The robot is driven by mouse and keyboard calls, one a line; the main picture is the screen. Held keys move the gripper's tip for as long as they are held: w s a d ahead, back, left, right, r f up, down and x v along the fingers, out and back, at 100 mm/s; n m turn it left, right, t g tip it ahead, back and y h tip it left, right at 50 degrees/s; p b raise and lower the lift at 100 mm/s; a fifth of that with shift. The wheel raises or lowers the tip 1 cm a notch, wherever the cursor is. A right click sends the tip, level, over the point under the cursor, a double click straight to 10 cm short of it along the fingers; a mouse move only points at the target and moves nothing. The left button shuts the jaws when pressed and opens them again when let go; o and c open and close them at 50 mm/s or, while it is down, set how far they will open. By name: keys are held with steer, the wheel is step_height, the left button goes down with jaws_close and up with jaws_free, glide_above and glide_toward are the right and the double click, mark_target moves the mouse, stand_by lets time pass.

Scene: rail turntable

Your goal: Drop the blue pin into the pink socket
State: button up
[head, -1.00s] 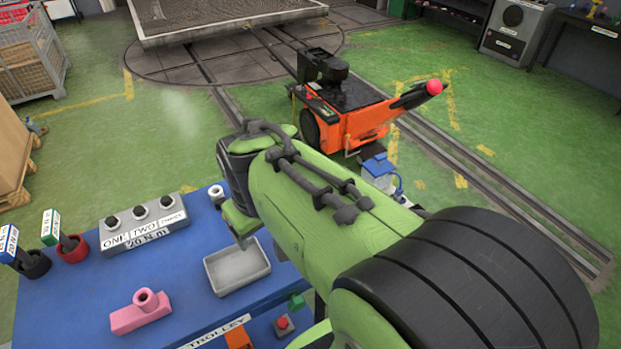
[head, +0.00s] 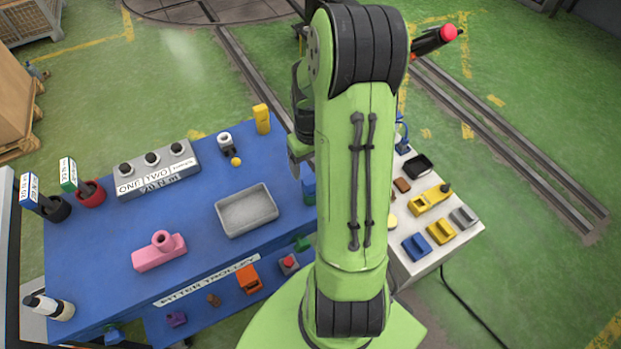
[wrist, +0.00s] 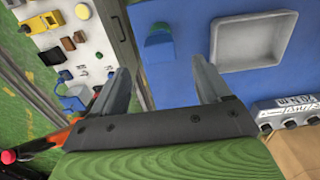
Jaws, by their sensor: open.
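The pink socket (head: 158,254) lies on the blue table in the head view, a block with a round upright collar. A blue upright piece (head: 309,190), which looks like the blue pin, stands at the table's right edge, partly behind my arm. In the wrist view a blue piece with a greenish top (wrist: 159,50) stands ahead between my fingers, apart from them; it seems to be the same one. My gripper (wrist: 165,88) is open and empty. In the head view my arm mostly hides it. The socket is not in the wrist view.
A grey tray (head: 247,211) lies between the socket and the blue piece. A yellow block (head: 262,119), a grey button box (head: 157,170) and red and black cups stand along the back and left. A white table (head: 438,245) with several small parts adjoins at right.

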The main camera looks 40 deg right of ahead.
mark_target(310, 179)
step_height(310, 179, down, 9)
steer(key=shift+r+b, duration=0.1)
steer(key=shift+b, duration=0.35)
steer(key=shift+c, duration=0.2)
steer(key=shift+r, duration=0.1)
steer(key=c, duration=1.1)
steer(key=shift+r, duration=0.1)
